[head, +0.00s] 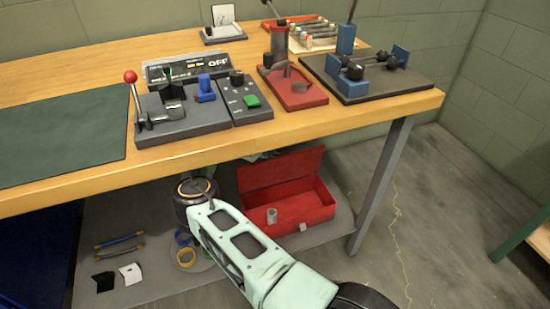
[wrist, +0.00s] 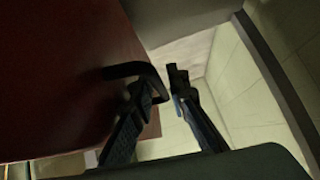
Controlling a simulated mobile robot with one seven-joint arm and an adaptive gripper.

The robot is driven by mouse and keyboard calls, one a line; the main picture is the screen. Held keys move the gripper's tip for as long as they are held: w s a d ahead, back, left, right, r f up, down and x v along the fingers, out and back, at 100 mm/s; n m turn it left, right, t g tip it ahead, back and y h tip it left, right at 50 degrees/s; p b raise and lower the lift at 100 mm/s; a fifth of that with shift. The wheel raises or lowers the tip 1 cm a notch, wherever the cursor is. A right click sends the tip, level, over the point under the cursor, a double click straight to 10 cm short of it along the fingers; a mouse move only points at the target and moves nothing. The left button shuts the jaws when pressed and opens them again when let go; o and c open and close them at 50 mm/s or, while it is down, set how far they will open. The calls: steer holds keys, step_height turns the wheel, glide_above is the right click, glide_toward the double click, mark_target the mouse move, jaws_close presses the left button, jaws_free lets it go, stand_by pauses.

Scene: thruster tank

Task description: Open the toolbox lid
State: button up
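The red toolbox (head: 308,213) stands on the grey mat under the bench. Its lid (head: 280,168) is raised, standing up along the back, and the inside of the box shows. In the wrist view the dark red lid face (wrist: 60,70) fills the left side, with a black handle (wrist: 130,69) sticking out from it. My gripper (wrist: 165,85) has its two fingertips apart, with the handle's bent end at the left fingertip, partly between the tips. I cannot tell whether they touch. In the head view my gripper is hidden behind the lid and bench.
The wooden bench (head: 70,190) overhangs the toolbox, with a grey leg (head: 380,185) to its right. Tape rolls (head: 185,257) and small tools lie on the mat to the left. Control boxes and fixtures stand on the bench. The floor at right is clear.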

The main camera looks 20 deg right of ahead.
mark_target(243, 167)
steer(key=shift+a+r, duration=0.15)
steer(key=shift+a, duration=0.1)
steer(key=a, duration=0.4)
steer(key=s+a, duration=0.1)
steer(key=a, duration=0.3)
steer(key=s+a, duration=0.1)
steer(key=a, duration=0.4)
steer(key=shift+r, duration=0.15)
steer(key=shift+d, duration=0.1)
steer(key=shift+d, duration=0.15)
